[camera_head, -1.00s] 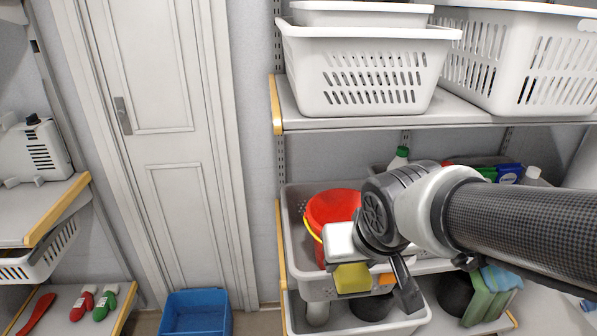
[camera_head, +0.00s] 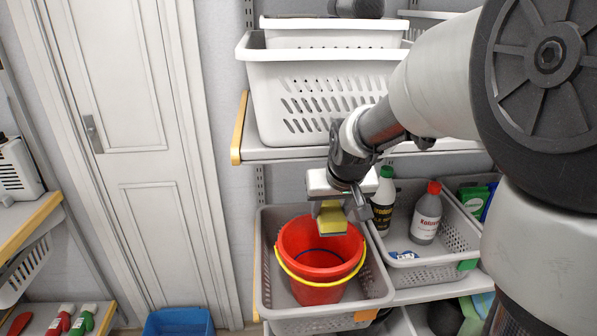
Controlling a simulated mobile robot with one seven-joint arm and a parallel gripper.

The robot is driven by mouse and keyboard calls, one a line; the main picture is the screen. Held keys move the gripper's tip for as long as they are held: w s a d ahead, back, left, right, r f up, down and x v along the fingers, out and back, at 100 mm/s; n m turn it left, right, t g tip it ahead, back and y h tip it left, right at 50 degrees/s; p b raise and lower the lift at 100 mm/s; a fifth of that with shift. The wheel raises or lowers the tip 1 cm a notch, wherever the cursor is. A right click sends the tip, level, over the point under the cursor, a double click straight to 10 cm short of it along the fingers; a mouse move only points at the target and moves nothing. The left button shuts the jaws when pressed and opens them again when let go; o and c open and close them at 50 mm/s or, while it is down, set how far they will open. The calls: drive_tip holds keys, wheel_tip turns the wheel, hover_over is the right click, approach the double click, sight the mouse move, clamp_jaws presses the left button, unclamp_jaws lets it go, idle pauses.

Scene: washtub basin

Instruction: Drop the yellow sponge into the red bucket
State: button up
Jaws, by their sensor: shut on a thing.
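The red bucket (camera_head: 297,291) with a yellow handle stands upright in a grey perforated basket on the middle shelf. Its open mouth faces up and a blue ring shows inside it. My gripper (camera_head: 334,219) points down and is shut on the yellow sponge (camera_head: 331,219). In this view the sponge overlaps the upper right part of the bucket's mouth. It appears above the rim, though its exact height is hard to tell. Part of the sponge is hidden by the gripper.
The grey basket (camera_head: 378,288) surrounds the bucket. White baskets (camera_head: 300,105) stand on the shelf above, close behind my arm. A blue bin (camera_head: 180,322) is at lower left.

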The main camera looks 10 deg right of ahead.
drive_tip(key=shift+w+f+b, duration=0.1)
drive_tip(key=shift+f+b, duration=2.1)
drive_tip(key=shift+f, duration=0.75)
drive_tip(key=o, duration=1.2)
drive_tip(key=p+v, duration=0.4)
drive_tip(key=v, duration=1.3)
drive_tip(key=shift+r, duration=0.2)
drive_tip(key=shift+s, duration=0.2)
